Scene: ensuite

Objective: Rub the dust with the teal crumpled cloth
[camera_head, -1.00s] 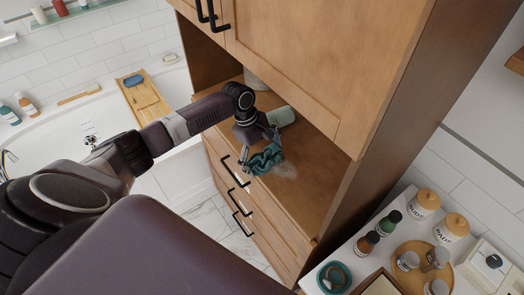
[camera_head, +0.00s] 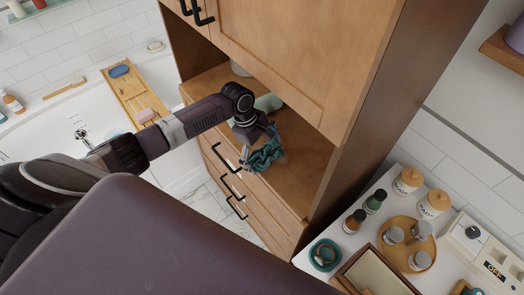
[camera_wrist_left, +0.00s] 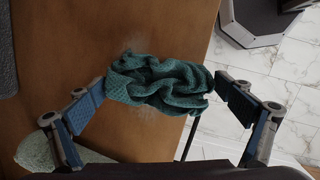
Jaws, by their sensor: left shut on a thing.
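The teal crumpled cloth (camera_head: 264,156) is at the wooden shelf (camera_head: 303,181) of the cabinet, near its front edge. My left gripper (camera_head: 262,142) is shut on the cloth. In the left wrist view, the cloth (camera_wrist_left: 160,84) is squeezed between the two blue-padded fingers of the left gripper (camera_wrist_left: 158,88). Pale dust (camera_wrist_left: 134,53) shows on the brown wood beside the cloth in that view. In the head view the cloth and gripper hide most or all of the dust. My right gripper is not in view.
A pale green object (camera_head: 268,102) lies behind the gripper on the shelf, and a light container (camera_head: 239,69) stands farther back. The upper cabinet door (camera_head: 290,55) overhangs the shelf. A white counter with jars and a tray (camera_head: 427,255) is at the right. The bathtub is at the left.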

